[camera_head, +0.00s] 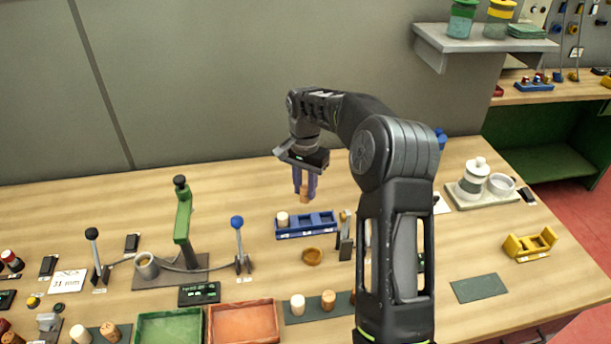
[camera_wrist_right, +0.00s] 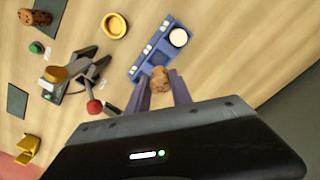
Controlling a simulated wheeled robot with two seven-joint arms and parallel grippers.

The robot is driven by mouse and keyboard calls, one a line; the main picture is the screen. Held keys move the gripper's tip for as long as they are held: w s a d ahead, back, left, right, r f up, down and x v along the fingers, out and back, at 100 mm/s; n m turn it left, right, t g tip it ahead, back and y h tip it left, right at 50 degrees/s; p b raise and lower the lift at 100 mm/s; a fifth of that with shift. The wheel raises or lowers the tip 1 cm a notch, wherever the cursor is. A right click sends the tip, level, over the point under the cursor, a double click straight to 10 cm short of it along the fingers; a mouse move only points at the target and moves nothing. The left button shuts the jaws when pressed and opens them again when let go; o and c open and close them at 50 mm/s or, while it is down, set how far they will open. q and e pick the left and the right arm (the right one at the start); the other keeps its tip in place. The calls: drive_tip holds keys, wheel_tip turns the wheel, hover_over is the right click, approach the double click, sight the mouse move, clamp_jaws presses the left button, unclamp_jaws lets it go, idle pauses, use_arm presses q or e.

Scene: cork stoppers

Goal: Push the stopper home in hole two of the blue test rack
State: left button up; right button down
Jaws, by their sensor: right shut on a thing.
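The blue test rack (camera_head: 306,234) stands on the table near the middle. A pale stopper (camera_head: 282,219) sits in its left hole; the other holes look empty. My right gripper (camera_head: 305,187) is shut on a brown cork stopper (camera_head: 305,195) and points down. In the head view the cork shows just above the rack's back edge, near its middle hole, apart from the rack. The right wrist view also shows the cork (camera_wrist_right: 160,80) between the fingers, with the rack (camera_wrist_right: 150,52) beyond it and the pale stopper (camera_wrist_right: 179,37) at one end. My left gripper is out of view.
A round amber dish (camera_head: 313,257) lies in front of the rack. A green press (camera_head: 183,215) and a blue-knobbed lever (camera_head: 239,240) stand to its left. A green tray (camera_head: 170,327) and an orange tray (camera_head: 243,323) lie at the front. The table behind the rack is clear.

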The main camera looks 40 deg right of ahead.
sight(305, 202)
drive_tip(key=shift+s+a+r, duration=0.15)
drive_tip(key=shift+s+a, duration=0.05)
drive_tip(key=shift+d+f, duration=0.1)
drive_tip(key=shift+f, duration=0.2)
drive_tip(key=shift+f+b, duration=2.3)
drive_tip(key=shift+f, duration=0.75)
drive_tip(key=shift+f+b, duration=0.85)
drive_tip(key=shift+f, duration=0.4)
drive_tip(key=c, duration=1.1)
unclamp_jaws()
drive_tip(key=shift+o, duration=0.2)
wheel_tip(305, 202, up, 8)
drive_tip(key=shift+f+b, duration=0.1)
drive_tip(key=shift+b, duration=0.45)
